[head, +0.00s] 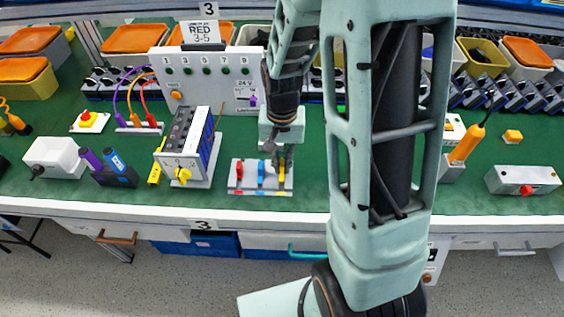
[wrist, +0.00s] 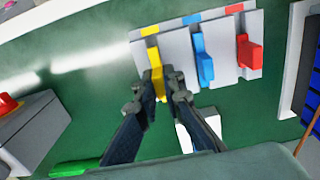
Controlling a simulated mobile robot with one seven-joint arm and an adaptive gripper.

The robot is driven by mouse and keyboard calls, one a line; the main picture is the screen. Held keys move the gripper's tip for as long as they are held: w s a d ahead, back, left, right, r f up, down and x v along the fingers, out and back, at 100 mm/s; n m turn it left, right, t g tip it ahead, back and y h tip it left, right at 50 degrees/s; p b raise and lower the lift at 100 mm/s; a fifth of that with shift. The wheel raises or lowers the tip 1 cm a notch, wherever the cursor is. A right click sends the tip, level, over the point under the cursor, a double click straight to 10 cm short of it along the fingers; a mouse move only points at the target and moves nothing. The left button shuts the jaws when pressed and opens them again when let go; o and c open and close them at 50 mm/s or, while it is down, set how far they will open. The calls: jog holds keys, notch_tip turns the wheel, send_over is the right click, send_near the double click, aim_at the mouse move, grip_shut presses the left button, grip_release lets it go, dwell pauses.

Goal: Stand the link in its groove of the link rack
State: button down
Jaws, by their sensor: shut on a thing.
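The link rack (head: 250,188) is a light grey block on the green bench. It also shows in the wrist view (wrist: 177,52), with yellow, blue and red marks along one edge. A blue link (wrist: 204,62) and a red link (wrist: 249,52) stand in it by their own colours. My gripper (wrist: 158,82) is shut on the yellow link (wrist: 155,57), its fingers on either side. The yellow link is at the groove by the yellow mark, in line with the others. The fingers hide its lower part, so I cannot tell how deep it sits.
A switch box with a yellow knob (head: 183,174) stands left of the rack, with a labelled panel (head: 212,90) behind. In the wrist view, a grey box with a red knob (wrist: 27,125) lies left.

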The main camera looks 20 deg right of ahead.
jog(key=shift+f+b, duration=0.45)
jog(key=shift+f, duration=0.3)
jog(key=c, duration=2)
grip_release()
jog(key=shift+r, duration=0.1)
jog(key=shift+o, duration=0.2)
notch_tip(320, 180, up, 12)
